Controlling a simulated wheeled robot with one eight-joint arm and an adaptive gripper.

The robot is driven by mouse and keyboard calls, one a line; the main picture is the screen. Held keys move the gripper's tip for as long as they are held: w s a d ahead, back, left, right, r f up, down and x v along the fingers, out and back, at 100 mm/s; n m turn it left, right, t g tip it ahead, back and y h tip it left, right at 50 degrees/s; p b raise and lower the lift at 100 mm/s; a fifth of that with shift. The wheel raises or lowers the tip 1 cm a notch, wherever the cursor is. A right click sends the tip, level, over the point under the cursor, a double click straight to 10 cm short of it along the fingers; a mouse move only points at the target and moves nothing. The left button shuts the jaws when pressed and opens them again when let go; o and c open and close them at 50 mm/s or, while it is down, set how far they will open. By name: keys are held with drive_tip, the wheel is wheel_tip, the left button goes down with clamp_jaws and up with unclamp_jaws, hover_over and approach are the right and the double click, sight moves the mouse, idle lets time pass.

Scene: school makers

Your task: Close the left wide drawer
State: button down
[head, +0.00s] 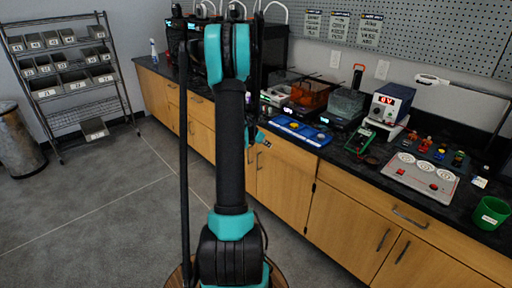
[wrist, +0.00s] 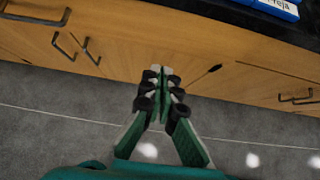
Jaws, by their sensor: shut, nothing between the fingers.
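Wooden cabinet fronts with dark bar handles run under the black counter. In the head view a wide drawer front (head: 400,210) with one handle lies at the right, and more drawer fronts (head: 201,108) show at the left, partly behind my arm. In the wrist view a drawer front (wrist: 100,30) with a handle is at the upper left. I cannot tell which drawer is the left wide one, or how far any stands out. My gripper (wrist: 163,76) is shut and empty, in front of the cabinet fronts; contact is unclear. In the head view it shows (head: 262,141) right of my arm.
Door handles (wrist: 90,50) stick out at the left in the wrist view. The counter (head: 330,152) holds a blue tray (head: 296,130), a control panel (head: 421,178) and a green cup (head: 490,213). A wire shelf (head: 75,85) stands far left. The grey floor (head: 110,215) is clear.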

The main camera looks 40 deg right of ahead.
sight(285, 145)
drive_tip(key=shift+w+d+r+x, duration=0.1)
drive_tip(key=shift+d+r+x, duration=0.25)
drive_tip(key=shift+x, duration=1.75)
drive_tip(key=shift+w+d+r+x, duration=0.1)
drive_tip(key=shift+d+r+x, duration=0.2)
drive_tip(key=shift+x, duration=1.8)
drive_tip(key=shift+w+d+r+x, duration=0.1)
drive_tip(key=shift+d+r+x, duration=0.25)
drive_tip(key=shift+x, duration=1.75)
drive_tip(key=shift+s, duration=0.1)
drive_tip(key=shift+d, duration=1.45)
drive_tip(key=shift+w, duration=0.2)
